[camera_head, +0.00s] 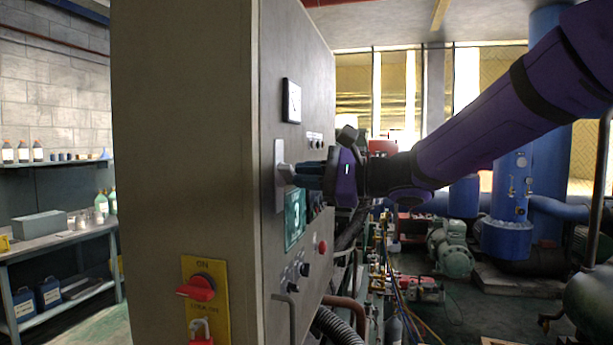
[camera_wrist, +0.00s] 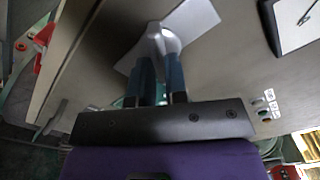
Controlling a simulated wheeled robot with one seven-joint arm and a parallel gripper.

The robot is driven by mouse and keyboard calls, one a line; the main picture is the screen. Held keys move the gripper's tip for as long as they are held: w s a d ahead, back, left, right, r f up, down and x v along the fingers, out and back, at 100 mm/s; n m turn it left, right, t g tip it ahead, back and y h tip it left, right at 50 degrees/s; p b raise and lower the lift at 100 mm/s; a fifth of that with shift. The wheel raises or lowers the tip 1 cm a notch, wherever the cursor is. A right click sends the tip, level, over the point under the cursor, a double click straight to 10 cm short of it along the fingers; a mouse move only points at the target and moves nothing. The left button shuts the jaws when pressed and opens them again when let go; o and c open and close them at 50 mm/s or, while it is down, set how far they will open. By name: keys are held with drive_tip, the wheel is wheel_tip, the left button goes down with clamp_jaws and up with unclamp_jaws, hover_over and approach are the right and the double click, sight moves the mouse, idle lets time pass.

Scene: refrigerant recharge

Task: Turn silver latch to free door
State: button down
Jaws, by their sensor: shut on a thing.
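The silver latch (camera_head: 284,173) sits on a light plate on the front face of a tall grey-beige cabinet. The cabinet door (camera_head: 300,60) looks flush with the cabinet in the head view. My gripper (camera_head: 297,175) reaches in from the right and is shut on the latch handle. In the wrist view, the two blue fingers of my gripper (camera_wrist: 160,72) close around the silver latch (camera_wrist: 160,38), and its pale plate (camera_wrist: 195,25) shows behind. The fingers cover part of the handle.
A gauge (camera_head: 291,101) is above the latch, and a green display (camera_head: 295,220) is just below. A red rotary switch (camera_head: 197,288) on a yellow plate is on the cabinet's left side. Buttons and hoses lie lower right. A shelf bench (camera_head: 60,245) stands at left.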

drive_tip(key=shift+r+n, duration=0.1)
drive_tip(key=shift+n, duration=1)
drive_tip(key=n, duration=0.3)
drive_tip(key=c, duration=1.2)
unclamp_jaws()
drive_tip(key=v, duration=0.9)
